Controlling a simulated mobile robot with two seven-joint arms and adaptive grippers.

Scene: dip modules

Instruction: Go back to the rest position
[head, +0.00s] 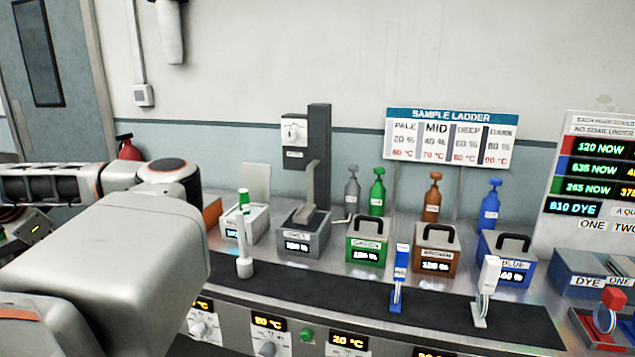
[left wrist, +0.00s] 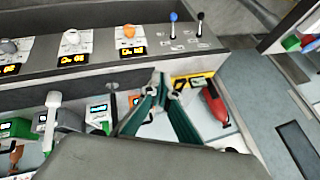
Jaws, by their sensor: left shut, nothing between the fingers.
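My left arm (head: 110,265) comes in from the left in the head view and fills the lower left, hiding that part of the counter. Its gripper cannot be made out in that view. In the left wrist view my left gripper (left wrist: 160,84) has dark green fingers that meet at the tips. It is shut and empty, over the counter with its dials and small displays. My right gripper is in neither view.
On the counter stand a grey bin (head: 303,240), green bin (head: 367,250), brown bin (head: 436,262) and blue bin (head: 508,265). A white-green stick (head: 244,240), blue tag (head: 400,265) and white tag (head: 488,280) stand upright along the black strip (head: 340,285). Bottles line the wall.

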